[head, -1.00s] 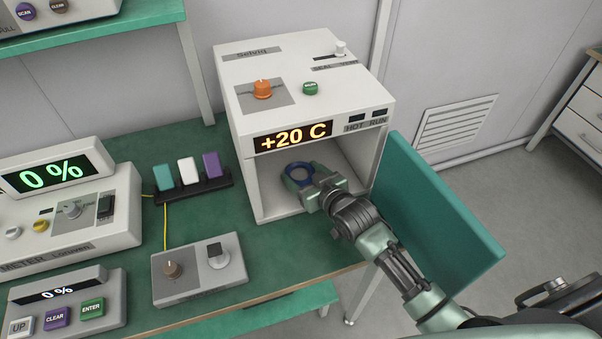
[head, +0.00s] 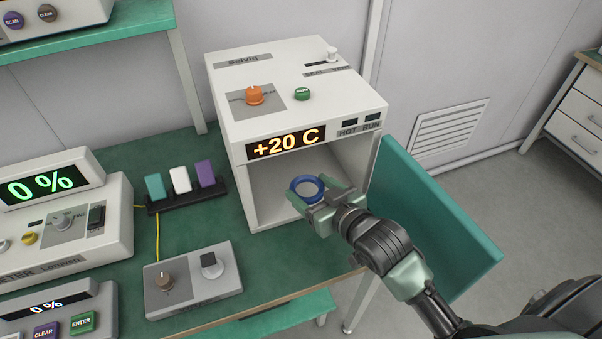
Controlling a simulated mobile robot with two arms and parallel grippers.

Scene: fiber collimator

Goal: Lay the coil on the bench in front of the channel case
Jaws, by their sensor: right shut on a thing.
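The coil is a blue ring (head: 307,181) at the front of the white oven's open chamber, in the head view. My right gripper (head: 318,193) is shut on its near side and holds it at the mouth of the chamber. Part of the coil is hidden by the fingers. A low grey box (head: 222,285) with a brown knob and a black-and-white control stands on the green bench (head: 275,270), left of and nearer than the oven; it may be the channel case, but I cannot read its label. My left gripper is not in view.
The white oven (head: 240,190) reads +20 C, and its teal door (head: 440,225) stands open to the right. A black rack (head: 190,198) holds teal, white and purple blocks. A meter (head: 65,245) stands at left. Bare bench lies between the grey box and the oven.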

